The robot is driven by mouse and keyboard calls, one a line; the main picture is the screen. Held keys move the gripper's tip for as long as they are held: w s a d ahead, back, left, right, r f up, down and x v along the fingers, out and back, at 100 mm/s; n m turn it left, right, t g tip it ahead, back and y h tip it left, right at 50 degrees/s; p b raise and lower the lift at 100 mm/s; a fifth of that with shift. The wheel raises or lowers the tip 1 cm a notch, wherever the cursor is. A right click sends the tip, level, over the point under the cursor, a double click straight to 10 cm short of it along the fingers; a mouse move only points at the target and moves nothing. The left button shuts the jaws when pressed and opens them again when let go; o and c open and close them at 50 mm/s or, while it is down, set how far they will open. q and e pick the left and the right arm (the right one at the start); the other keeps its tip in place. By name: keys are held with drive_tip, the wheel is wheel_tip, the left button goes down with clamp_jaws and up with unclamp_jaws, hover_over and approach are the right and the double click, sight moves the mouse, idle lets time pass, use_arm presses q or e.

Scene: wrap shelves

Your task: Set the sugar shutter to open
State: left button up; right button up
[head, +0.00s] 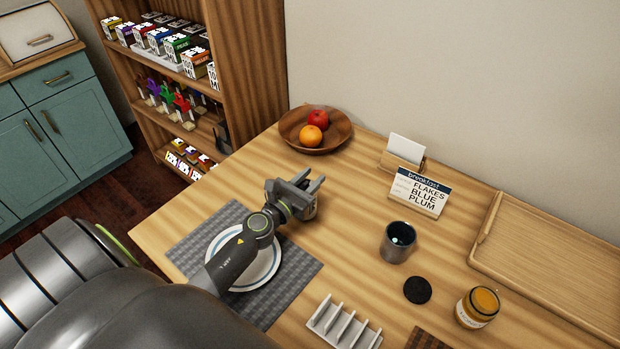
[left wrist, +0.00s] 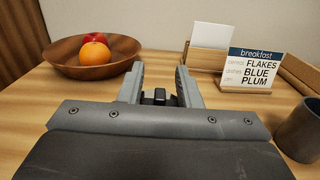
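My left gripper (head: 308,184) is above the table, just past the far right edge of the white plate (head: 268,262). Its fingers are apart with a gap between them; they also show spread in the left wrist view (left wrist: 160,82). A small tan and dark jar-like thing (head: 309,210) shows partly under the gripper; most of it is hidden. A small dark piece (left wrist: 158,97) shows between the finger bases in the left wrist view; I cannot tell what it is. No shutter marked sugar is readable. My right gripper is not in view.
A fruit bowl (head: 292,138), breakfast card (head: 419,194), dark cup (head: 397,243), black disc (head: 417,290), yellow-filled jar (head: 477,307), white rack (head: 343,325) and wooden tray (head: 540,262) are on the table. A wooden shelf (head: 255,70) stands behind left. The table between gripper and cup is clear.

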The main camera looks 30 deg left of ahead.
use_arm(q)
clamp_jaws()
drive_tip(key=shift+a+f+b, duration=0.1)
drive_tip(key=shift+a+b, duration=0.25)
drive_tip(key=shift+a, duration=0.8)
